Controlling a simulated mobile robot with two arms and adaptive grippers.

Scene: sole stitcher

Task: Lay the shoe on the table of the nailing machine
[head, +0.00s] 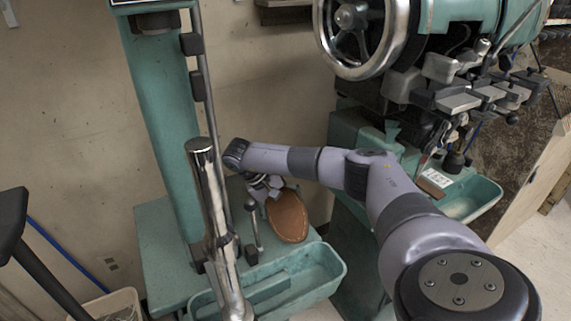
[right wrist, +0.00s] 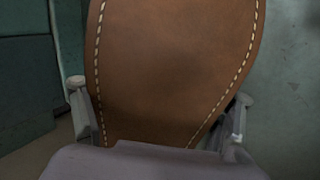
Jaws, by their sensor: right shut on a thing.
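The shoe (head: 287,216) shows its brown sole with a pale stitched edge in the head view, over the green table (head: 158,243) of the machine at left. Its sole (right wrist: 170,70) fills much of the right wrist view. My right gripper (head: 262,190) is shut on the shoe, with one finger on each side of it. The wrist view shows these fingers (right wrist: 160,115) against the narrow part. I cannot tell whether the shoe touches the table. My left gripper is not in view.
A shiny metal post (head: 211,220) and a thin lever (head: 254,222) stand just left of the shoe. A green tray (head: 325,278) lies at the table's front. Another green machine with a handwheel (head: 362,35) stands at right.

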